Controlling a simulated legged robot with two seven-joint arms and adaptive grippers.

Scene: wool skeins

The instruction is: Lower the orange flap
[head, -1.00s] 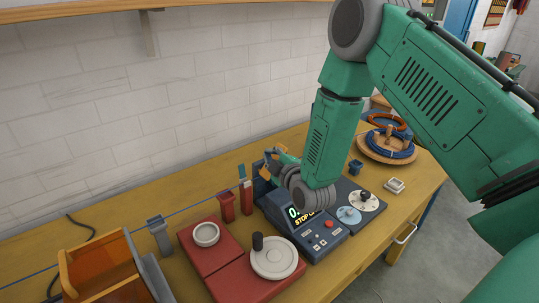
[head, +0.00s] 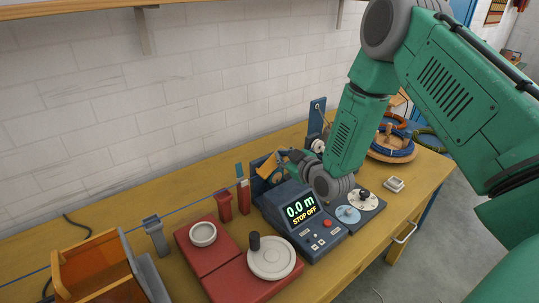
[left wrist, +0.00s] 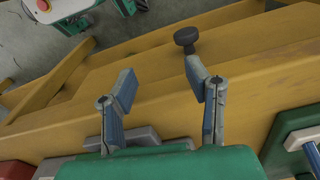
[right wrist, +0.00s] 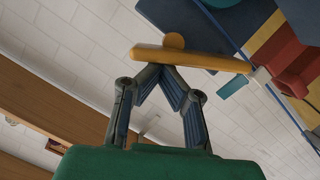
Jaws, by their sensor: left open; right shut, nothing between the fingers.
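The orange flap (head: 267,165) stands raised at the back of the blue counter device (head: 305,225), whose display reads 0.0 m STOP OFF. In the right wrist view the flap (right wrist: 195,60) is a thick orange bar with a round end just beyond the fingertips. My right gripper (head: 284,153) is shut and empty, right beside the flap; its tips (right wrist: 157,70) overlap the flap's lower edge in that view. I cannot tell if they touch. My left gripper (left wrist: 160,80) is open and empty above the table's edge, seen only in the left wrist view.
A red base (head: 240,270) with a white crank wheel (head: 272,257) and an orange bin (head: 95,270) stand to the left. Red and grey posts hold a blue strand along the back. Blue and orange coils (head: 392,145) lie at the right. A white wall is behind.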

